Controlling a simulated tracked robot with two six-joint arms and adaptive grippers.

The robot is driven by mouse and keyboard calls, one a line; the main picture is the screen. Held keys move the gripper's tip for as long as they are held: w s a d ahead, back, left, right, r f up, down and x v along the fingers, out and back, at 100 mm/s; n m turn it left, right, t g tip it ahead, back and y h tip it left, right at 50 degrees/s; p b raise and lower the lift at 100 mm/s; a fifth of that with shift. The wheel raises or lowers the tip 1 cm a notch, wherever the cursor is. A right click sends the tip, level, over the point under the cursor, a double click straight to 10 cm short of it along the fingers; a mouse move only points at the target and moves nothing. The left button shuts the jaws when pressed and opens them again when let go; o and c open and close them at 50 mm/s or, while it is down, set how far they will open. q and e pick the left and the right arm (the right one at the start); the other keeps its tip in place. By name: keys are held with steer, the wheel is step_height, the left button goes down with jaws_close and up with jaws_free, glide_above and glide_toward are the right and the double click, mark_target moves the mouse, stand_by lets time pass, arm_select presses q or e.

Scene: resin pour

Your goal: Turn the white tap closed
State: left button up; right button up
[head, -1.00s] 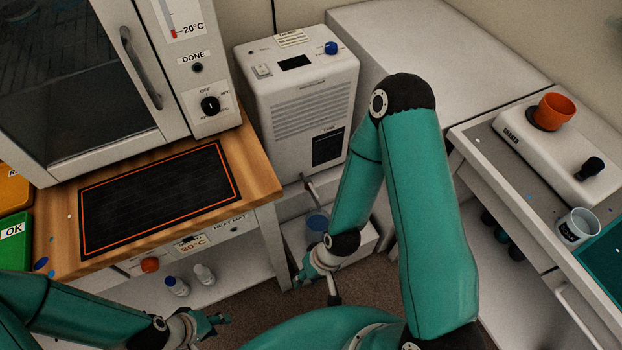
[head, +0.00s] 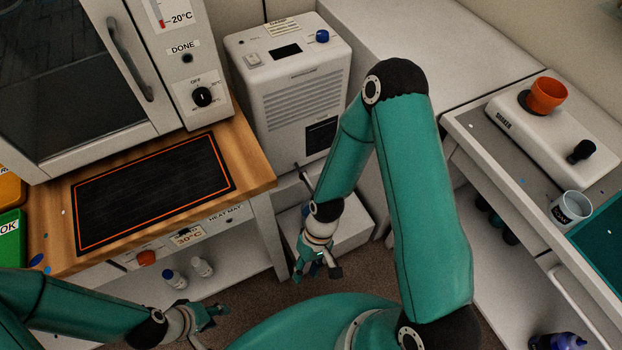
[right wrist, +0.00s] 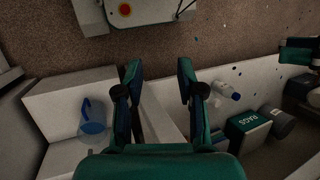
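I cannot make out a white tap for certain. A thin spout-like part (head: 301,174) sticks out low on the front of the white machine (head: 296,105), partly beside my right forearm. A blue jug (right wrist: 92,117) stands on a white step (right wrist: 62,105) in the right wrist view; in the head view it is mostly hidden behind my right wrist. My right gripper (head: 318,268) hangs in front of that step. In the right wrist view its fingers (right wrist: 159,84) are apart with nothing between them. My left gripper (head: 207,324) is low at the left, fingers apart and empty.
A wooden bench with a black heat mat (head: 152,192) and an oven (head: 75,75) is at the left. Two small bottles (head: 188,273) stand on its lower shelf.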

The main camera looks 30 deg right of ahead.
steer(key=w+d+b, duration=0.3)
steer(key=w+d, duration=0.1)
steer(key=w, duration=0.5)
step_height(320, 180, up, 4)
steer(key=t+h+b, duration=0.2)
steer(key=t+b, duration=0.1)
steer(key=b, duration=1.5)
glide_above(308, 179)
steer(key=s+d, duration=0.2)
steer(key=d, duration=0.2)
steer(key=b+x, duration=0.3)
steer(key=x, duration=1.3)
steer(key=shift+a+f+b, duration=0.1)
steer(key=shift+f+b, duration=0.25)
steer(key=shift+f, duration=0.05)
jaws_close()
